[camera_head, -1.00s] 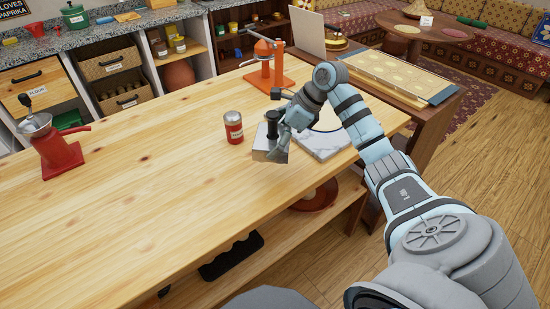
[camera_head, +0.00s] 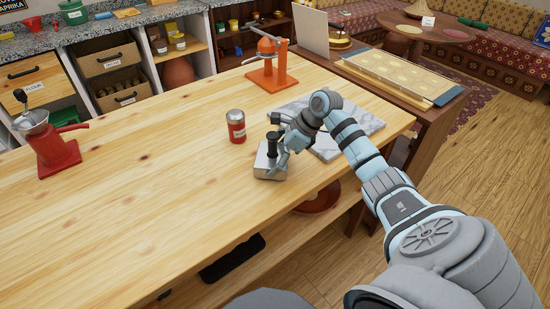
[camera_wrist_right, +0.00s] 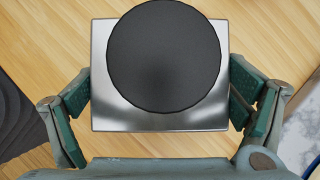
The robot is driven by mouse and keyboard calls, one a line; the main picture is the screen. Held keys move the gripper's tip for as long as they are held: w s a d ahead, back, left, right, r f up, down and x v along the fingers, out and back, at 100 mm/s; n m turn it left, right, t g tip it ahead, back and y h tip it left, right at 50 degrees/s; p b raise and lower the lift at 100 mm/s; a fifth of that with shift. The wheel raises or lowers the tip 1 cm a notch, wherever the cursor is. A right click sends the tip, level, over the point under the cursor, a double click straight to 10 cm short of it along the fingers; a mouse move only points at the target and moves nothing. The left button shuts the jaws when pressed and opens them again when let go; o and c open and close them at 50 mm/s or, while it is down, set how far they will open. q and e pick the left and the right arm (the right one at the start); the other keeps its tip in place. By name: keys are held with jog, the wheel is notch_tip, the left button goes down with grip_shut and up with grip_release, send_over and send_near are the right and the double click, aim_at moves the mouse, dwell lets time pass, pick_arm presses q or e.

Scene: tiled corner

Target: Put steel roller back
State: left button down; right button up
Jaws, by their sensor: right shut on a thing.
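A steel block with an upright black knob (camera_head: 268,170) is at the right front part of the wooden table. I cannot tell whether it is the steel roller; no cylinder-shaped roller shows. My right gripper (camera_head: 285,158) is shut on this block. In the right wrist view, the block (camera_wrist_right: 125,120) lies between the two fingers (camera_wrist_right: 160,105), with its round black knob (camera_wrist_right: 165,55) facing the camera. The block looks level and at or close to the tabletop; contact beneath is hidden. My left gripper is not in view.
A marble slab (camera_head: 368,125) lies right of the block, partly behind my right arm. A red can (camera_head: 236,127) stands just behind left. An orange press (camera_head: 270,78) and a red grinder (camera_head: 50,148) stand farther off. The table's left-middle (camera_head: 140,190) is clear.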

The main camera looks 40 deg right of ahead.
jog(key=shift+s+f, duration=0.25)
jog(key=shift+f, duration=0.15)
jog(key=o, duration=1.2)
jog(key=shift+f, duration=0.1)
jog(key=shift+o, duration=0.2)
jog(key=shift+w+d, duration=0.1)
jog(key=shift+w, duration=0.1)
jog(key=shift+r, duration=0.25)
jog(key=shift+s+d+r+p, duration=0.15)
jog(key=shift+r+p, duration=0.6)
jog(key=shift+r, duration=0.2)
jog(key=v, duration=1.1)
jog(key=shift+s, duration=0.1)
